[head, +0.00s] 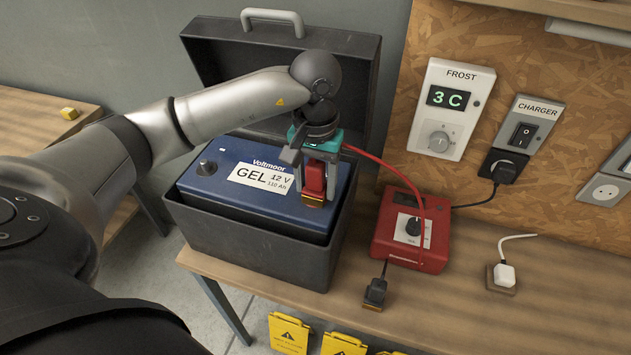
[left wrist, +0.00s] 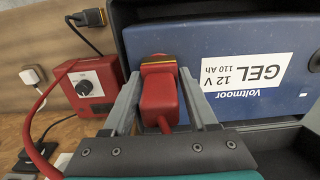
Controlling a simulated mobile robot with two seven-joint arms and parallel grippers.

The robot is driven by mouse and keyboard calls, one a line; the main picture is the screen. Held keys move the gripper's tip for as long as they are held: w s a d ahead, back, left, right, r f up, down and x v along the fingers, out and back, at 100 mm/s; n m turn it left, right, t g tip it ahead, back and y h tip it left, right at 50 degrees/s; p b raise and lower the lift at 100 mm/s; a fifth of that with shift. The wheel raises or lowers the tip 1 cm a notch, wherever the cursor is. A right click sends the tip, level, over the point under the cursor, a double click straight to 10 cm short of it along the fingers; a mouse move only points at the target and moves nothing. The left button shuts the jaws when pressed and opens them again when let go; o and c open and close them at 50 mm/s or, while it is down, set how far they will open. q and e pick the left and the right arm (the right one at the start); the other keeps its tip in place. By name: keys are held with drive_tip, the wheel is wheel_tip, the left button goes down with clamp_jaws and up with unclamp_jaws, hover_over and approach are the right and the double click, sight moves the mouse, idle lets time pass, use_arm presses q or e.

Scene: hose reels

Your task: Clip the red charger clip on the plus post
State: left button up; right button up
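The red charger clip (head: 314,180) is between the fingers of my left gripper (head: 319,186), which is shut on it. It hangs jaws down at the battery's right end, in front of its face or over its edge; I cannot tell if it touches. In the left wrist view the clip (left wrist: 160,98) sits between both fingertips, its coppery jaws towards the blue battery (left wrist: 215,103). The battery (head: 225,190) stands in an open black box. A dark post (head: 207,167) shows at its left end. The plus post is not visible, perhaps hidden by gripper and clip. My right gripper is not in view.
A red charger (head: 438,236) with a dial stands right of the box (head: 262,266); a red cable (head: 385,165) runs to it. The black clip (head: 375,292) lies on the bench. The raised box lid (head: 225,62) stands behind my gripper. Bare bench (head: 560,300) lies at right.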

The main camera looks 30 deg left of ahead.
use_arm(q)
drive_tip(key=o, duration=0.4)
wheel_tip(320, 180, up, 14)
drive_tip(key=shift+f, duration=0.1)
drive_tip(key=shift+r, duration=0.75)
